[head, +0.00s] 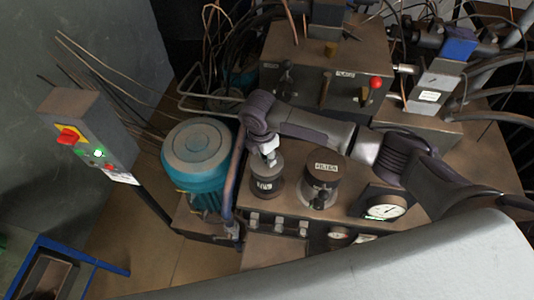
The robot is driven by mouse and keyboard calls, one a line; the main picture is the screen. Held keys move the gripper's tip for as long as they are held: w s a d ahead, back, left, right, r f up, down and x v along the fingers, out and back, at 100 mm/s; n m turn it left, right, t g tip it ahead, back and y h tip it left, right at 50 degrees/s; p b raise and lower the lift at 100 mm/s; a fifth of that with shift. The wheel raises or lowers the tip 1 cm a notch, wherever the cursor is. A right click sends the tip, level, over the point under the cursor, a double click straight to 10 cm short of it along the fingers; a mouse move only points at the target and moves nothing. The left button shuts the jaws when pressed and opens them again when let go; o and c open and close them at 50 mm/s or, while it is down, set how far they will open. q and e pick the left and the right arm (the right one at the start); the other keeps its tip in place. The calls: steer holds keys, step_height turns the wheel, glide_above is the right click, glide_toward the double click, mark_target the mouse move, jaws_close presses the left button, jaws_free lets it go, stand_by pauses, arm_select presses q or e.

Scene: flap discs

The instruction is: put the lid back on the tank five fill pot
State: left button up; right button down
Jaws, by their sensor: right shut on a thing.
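My right gripper (268,152) reaches in from the right and points down over a small dark round pot (265,187) with a pale label on its front. The gripper is shut on the top of a dark lid (266,166). The lid is at the pot's mouth; I cannot tell whether it is seated or slightly above the rim. The label is too small to read with certainty. A second, larger dark round pot (322,176) stands just to the right, with a label on its top. My left gripper is not in view.
A teal motor (199,156) stands close on the left, with a pipe beside the gripper. A gauge (384,207) is at the right. A box with a red-knobbed lever (375,83) stands behind. A control box (90,138) is at far left.

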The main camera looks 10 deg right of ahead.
steer(key=shift+f, duration=0.45)
steer(key=shift+c, duration=1.4)
jaws_free()
step_height(320, 180, up, 6)
steer(key=p, duration=0.6)
steer(key=shift+r+p, duration=0.1)
steer(key=shift+p, duration=0.2)
